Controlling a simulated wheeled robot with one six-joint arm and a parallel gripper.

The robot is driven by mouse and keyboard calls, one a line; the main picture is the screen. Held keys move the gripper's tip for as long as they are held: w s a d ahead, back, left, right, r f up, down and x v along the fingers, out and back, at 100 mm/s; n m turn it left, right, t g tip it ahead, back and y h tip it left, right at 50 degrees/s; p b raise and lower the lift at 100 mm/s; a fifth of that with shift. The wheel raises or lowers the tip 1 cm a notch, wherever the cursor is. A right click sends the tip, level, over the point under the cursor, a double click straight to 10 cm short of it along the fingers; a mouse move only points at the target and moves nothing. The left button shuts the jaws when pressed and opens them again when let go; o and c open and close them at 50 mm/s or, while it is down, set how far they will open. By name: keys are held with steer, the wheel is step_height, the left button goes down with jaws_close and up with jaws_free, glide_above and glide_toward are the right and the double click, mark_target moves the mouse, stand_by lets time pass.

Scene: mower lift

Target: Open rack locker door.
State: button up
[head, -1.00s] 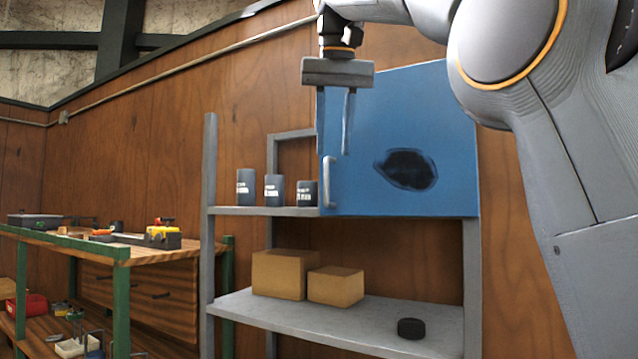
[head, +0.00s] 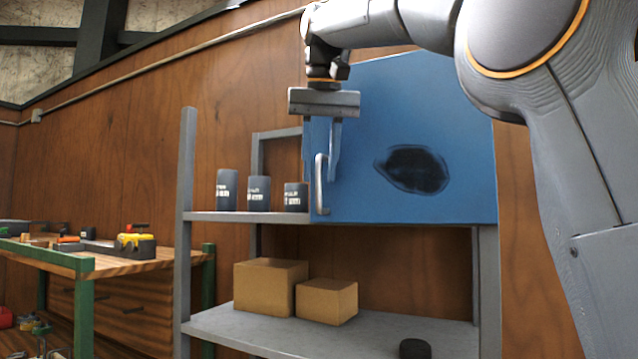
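The blue rack locker (head: 420,110) is at the upper right of the rack, and its front door with a dark oval patch appears closed. A light vertical bar handle (head: 320,183) is at the door's left edge. My gripper (head: 321,176) points down in front of that edge. Its fingers look apart, one just right of the handle; the other is hard to make out against the locker's left edge. The upper handle lies at fingertip height in the picture. Contact cannot be told.
The grey rack (head: 187,230) holds several dark canisters left of the locker, including one close to it (head: 296,197). Below are two cardboard boxes (head: 270,288) and a black puck (head: 415,349). A green-legged workbench (head: 84,310) with tools stands at left.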

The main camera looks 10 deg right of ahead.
mark_target(319, 174)
steer(key=shift+x, duration=1.75)
jaws_close()
